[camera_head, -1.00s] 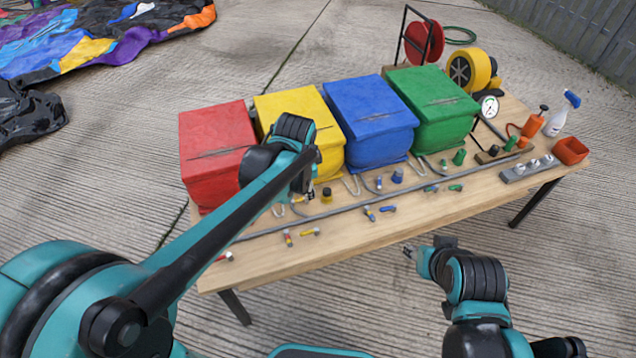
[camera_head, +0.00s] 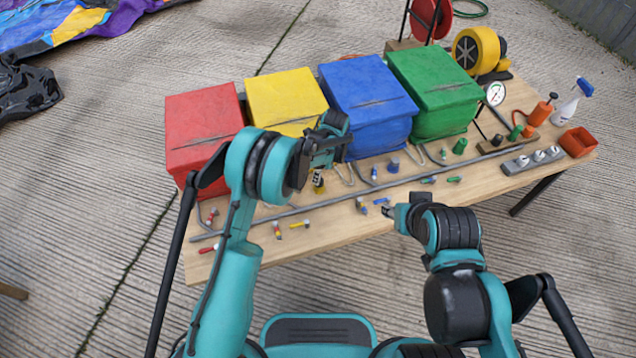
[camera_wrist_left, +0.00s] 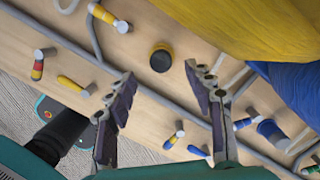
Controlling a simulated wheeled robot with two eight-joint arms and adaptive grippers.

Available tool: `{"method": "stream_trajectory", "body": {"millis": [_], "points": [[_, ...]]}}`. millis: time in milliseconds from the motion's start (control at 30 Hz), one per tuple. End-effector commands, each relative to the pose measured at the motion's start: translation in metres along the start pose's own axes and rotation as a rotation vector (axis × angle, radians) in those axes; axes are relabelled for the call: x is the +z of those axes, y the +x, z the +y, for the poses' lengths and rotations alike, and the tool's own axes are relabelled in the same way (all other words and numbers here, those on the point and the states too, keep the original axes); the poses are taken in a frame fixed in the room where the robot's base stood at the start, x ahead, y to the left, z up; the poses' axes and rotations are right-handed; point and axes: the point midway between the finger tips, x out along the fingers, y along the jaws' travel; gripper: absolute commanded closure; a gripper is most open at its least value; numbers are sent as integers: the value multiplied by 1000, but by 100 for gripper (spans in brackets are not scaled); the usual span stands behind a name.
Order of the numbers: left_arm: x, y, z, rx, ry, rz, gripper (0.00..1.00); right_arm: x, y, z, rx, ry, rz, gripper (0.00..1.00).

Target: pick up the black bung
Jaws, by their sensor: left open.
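A short round piece with a black top and a yellow rim below it, which looks like the black bung (camera_wrist_left: 160,59), stands upright on the wooden table (camera_wrist_left: 145,25). In the head view the bung (camera_head: 319,186) is in front of the yellow box, partly hidden by my left gripper (camera_head: 318,168). In the left wrist view my left gripper (camera_wrist_left: 158,74) is open and empty, and the bung shows between its fingertips, apart from both. My right gripper (camera_head: 388,211) is at the table's front edge, too small to tell open or shut.
Red (camera_head: 203,125), yellow (camera_head: 287,100), blue (camera_head: 367,100) and green (camera_head: 436,90) boxes stand behind the bung. A grey pipe (camera_head: 290,212) runs along the table, with small coloured fittings around it. A wooden block (camera_head: 508,142) with a dark piece sits at right.

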Motion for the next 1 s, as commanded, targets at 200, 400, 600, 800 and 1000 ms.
{"method": "stream_trajectory", "body": {"millis": [200, 400, 600, 800, 1000], "points": [[0, 29, -1, -1, -2, 0, 47, 10, 14, 0, 0, 0, 0, 60], [0, 53, -1, -1, -2, 0, 47, 16, 23, 0, 0, 0, 0, 60], [0, 52, -1, -1, -2, 1, 47, 15, 22, 0, 0, 0, 0, 60], [0, 52, -1, -1, -2, 0, 92, 15, 22, 0, 0, 0, 0, 60], [0, 52, -1, -2, -2, 0, 92, 15, 22, 0, 0, 0, 0, 60]]}}
